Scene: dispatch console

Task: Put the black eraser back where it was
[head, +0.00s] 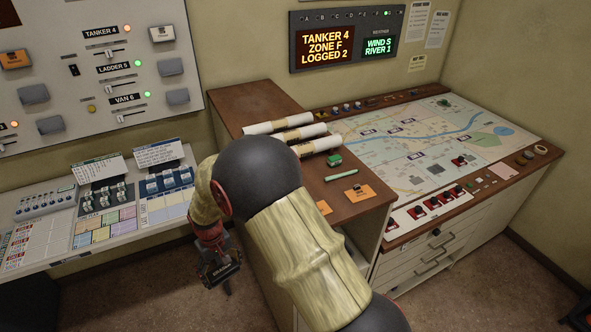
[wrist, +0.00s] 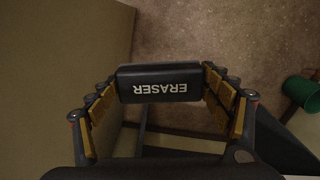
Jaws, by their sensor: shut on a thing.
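The black eraser, a dark block with white "ERASER" lettering, shows in the wrist view (wrist: 160,82) between the two fingers of my gripper (wrist: 160,84). The fingers are shut on its two ends, and its lettering is upside down there. In the head view my gripper (head: 222,270) hangs low, left of the brown-topped cabinet, with the eraser in it over the floor. On the brown cabinet top (head: 232,97) an orange label (head: 324,207) lies near the front, partly hidden by my arm. A second orange label (head: 358,193) carries a small dark object.
Paper rolls (head: 278,124), a green block (head: 334,159) and a green marker (head: 341,175) lie on the cabinet top. The map table (head: 480,200) adjoins at right, the sloped console (head: 130,228) at left. A green bin (wrist: 301,90) stands on the floor in the wrist view.

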